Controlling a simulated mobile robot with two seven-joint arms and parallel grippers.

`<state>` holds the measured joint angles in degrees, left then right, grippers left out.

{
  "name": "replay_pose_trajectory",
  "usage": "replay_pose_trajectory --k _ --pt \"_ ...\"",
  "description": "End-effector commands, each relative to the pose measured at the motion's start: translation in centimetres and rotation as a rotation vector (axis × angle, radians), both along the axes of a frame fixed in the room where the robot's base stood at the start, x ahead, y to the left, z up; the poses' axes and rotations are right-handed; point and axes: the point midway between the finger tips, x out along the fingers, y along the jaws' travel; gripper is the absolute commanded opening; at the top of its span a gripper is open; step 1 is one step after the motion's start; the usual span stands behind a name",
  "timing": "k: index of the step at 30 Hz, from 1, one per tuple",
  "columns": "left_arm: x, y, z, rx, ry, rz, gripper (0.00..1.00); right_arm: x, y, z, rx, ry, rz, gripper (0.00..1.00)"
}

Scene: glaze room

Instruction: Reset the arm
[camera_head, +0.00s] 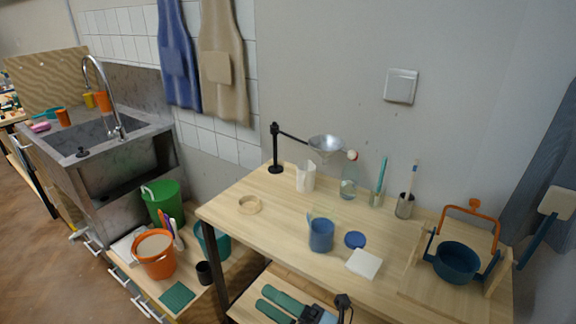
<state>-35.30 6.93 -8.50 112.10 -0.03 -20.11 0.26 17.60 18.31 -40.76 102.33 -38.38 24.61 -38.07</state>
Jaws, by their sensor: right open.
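My right gripper (264,297) is at the bottom middle of the head view. Its two dark green fingers point left, with a gap between them, open and with nothing seen held. It shows in front of a low wooden surface, below the front edge of the wooden table (236,226). Part of my right arm is cut off by the lower picture edge. My left gripper is not in view.
On the table stand a funnel stand (276,150), a blue cup (321,235), a white block (364,264) and a blue pot (456,262) in a wooden frame. An orange bucket (155,262) stands lower left. The table's front left is mostly clear.

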Motion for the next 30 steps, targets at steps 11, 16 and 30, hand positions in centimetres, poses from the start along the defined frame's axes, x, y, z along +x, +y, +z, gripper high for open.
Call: replay_pose_trajectory --k 11,16,30 --pt "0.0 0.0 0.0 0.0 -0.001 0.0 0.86 -2.5 -11.9 -14.2 0.497 1.026 -0.449 0.74" --pt "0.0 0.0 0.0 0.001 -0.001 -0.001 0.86 -8.4 -17.5 -21.6 0.725 1.422 -0.673 0.74" --pt "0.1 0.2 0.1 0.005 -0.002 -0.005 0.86 -18.9 -23.2 -28.4 1.013 1.822 -0.968 0.74"
